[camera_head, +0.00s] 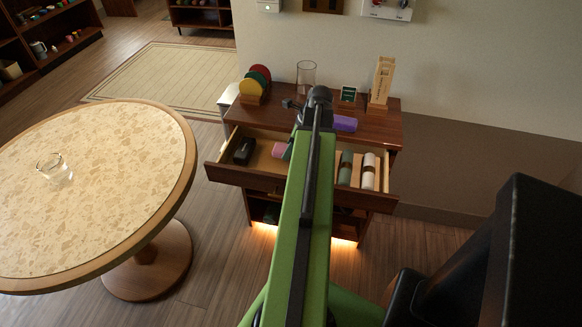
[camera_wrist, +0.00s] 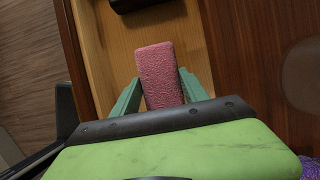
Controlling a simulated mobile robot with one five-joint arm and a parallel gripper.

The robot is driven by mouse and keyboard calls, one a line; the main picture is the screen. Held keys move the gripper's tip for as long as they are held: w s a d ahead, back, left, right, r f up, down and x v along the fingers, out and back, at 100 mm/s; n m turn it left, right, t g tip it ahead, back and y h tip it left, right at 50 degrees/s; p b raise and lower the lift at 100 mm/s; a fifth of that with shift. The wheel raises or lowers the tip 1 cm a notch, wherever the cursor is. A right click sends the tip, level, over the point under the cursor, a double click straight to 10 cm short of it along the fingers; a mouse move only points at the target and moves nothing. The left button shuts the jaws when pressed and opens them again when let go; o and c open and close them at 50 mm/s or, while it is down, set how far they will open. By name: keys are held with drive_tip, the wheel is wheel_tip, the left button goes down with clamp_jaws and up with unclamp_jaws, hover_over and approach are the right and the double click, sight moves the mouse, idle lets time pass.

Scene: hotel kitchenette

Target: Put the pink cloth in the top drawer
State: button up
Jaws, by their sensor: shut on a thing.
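The pink cloth (camera_wrist: 156,66) is a folded, textured block, between the two green fingers of my gripper (camera_wrist: 161,78) in the wrist view. My gripper is shut on it. In the head view a bit of the pink cloth (camera_head: 280,149) shows left of my green arm, over the open top drawer (camera_head: 228,177). The drawer's wooden floor (camera_wrist: 222,55) lies below the cloth in the wrist view. I cannot tell whether the cloth touches that floor. My arm hides the drawer's middle and most of my gripper in the head view.
In the drawer are a black object (camera_head: 243,151) at left and green (camera_head: 345,168) and white (camera_head: 368,171) rolls at right. On the cabinet top are a purple cloth (camera_head: 345,123), colored discs (camera_head: 256,80) and a glass (camera_head: 306,74). A round table (camera_head: 110,180) stands left.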

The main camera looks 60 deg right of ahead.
drive_tip(key=shift+f, duration=0.35)
wheel_tip(320, 180, down, 4)
drive_tip(key=b, duration=0.3)
drive_tip(key=shift+b, duration=0.4)
drive_tip(key=shift+r, duration=0.25)
drive_tip(key=shift+f, duration=0.2)
drive_tip(key=o, duration=1.5)
drive_tip(key=shift+r, duration=0.1)
